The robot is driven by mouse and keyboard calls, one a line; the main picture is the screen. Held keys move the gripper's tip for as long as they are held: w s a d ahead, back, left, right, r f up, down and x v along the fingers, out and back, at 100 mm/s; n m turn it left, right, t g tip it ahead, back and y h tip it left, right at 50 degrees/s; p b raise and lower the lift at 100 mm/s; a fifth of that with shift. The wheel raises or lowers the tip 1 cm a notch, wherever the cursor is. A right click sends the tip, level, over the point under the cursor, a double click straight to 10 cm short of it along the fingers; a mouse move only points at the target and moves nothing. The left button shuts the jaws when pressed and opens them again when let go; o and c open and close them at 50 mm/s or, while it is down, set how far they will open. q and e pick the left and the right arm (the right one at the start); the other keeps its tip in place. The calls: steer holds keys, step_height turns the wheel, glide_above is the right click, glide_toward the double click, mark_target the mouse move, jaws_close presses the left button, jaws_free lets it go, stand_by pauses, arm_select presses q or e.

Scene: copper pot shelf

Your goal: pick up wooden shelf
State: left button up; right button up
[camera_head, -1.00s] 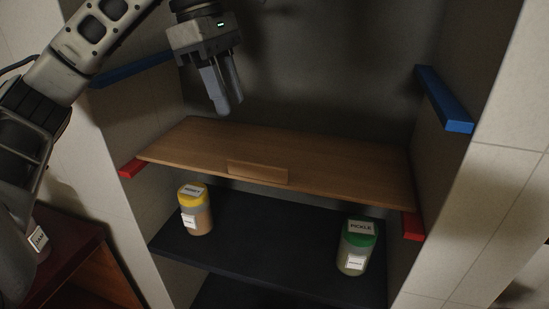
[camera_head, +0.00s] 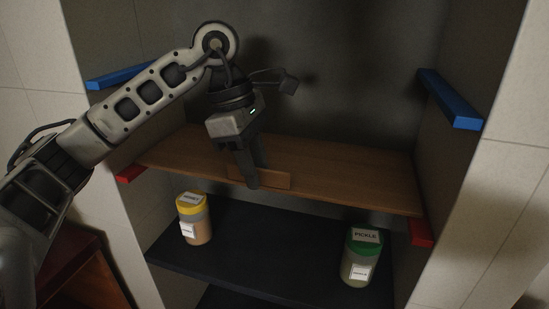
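The wooden shelf (camera_head: 345,175) is a brown board lying across the two red side rails inside the cabinet. A small upright wooden handle piece (camera_head: 277,180) stands at the middle of its front edge. My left gripper (camera_head: 256,177) points down at this handle, with one finger in front of it and the other further back. The fingers overlap the handle in the picture, and I cannot tell whether they touch or grip it. My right gripper is not in view.
Blue rails (camera_head: 450,99) sit higher on both side walls, with red rails (camera_head: 421,233) below. A dark lower shelf (camera_head: 270,250) holds a yellow-lidded jar (camera_head: 195,222) at left and a green-lidded pickle jar (camera_head: 358,262) at right. The space above the wooden shelf is otherwise clear.

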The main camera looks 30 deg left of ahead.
arm_select(q)
jaws_close()
steer(key=shift+r, duration=0.1)
